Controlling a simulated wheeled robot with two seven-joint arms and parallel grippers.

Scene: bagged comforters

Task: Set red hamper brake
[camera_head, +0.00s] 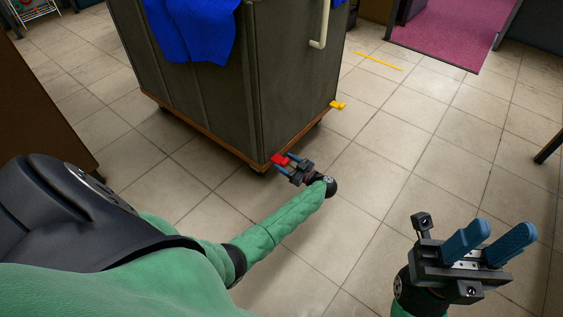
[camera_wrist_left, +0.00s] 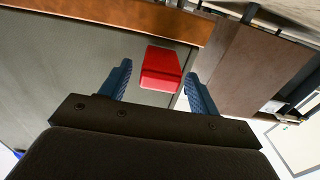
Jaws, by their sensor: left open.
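The hamper (camera_head: 205,100) is a tall grey-green bin on an orange-brown wheeled base. A red brake pedal (camera_head: 279,160) sticks out at the base's near corner. My left gripper (camera_head: 284,160) is at that corner, its blue fingers open on either side of the red pedal. In the left wrist view the red pedal (camera_wrist_left: 161,68) lies between the tips of the two open fingers (camera_wrist_left: 158,85), with a visible gap on each side. My right gripper (camera_head: 490,243) is at the lower right over the floor, fingers apart, empty.
A yellow pedal (camera_head: 338,105) sticks out at the hamper base's right corner. Blue cloth (camera_head: 203,30) hangs over the hamper's side, and a pale handle (camera_head: 321,25) is on its right face. A brown panel (camera_head: 40,100) stands at left.

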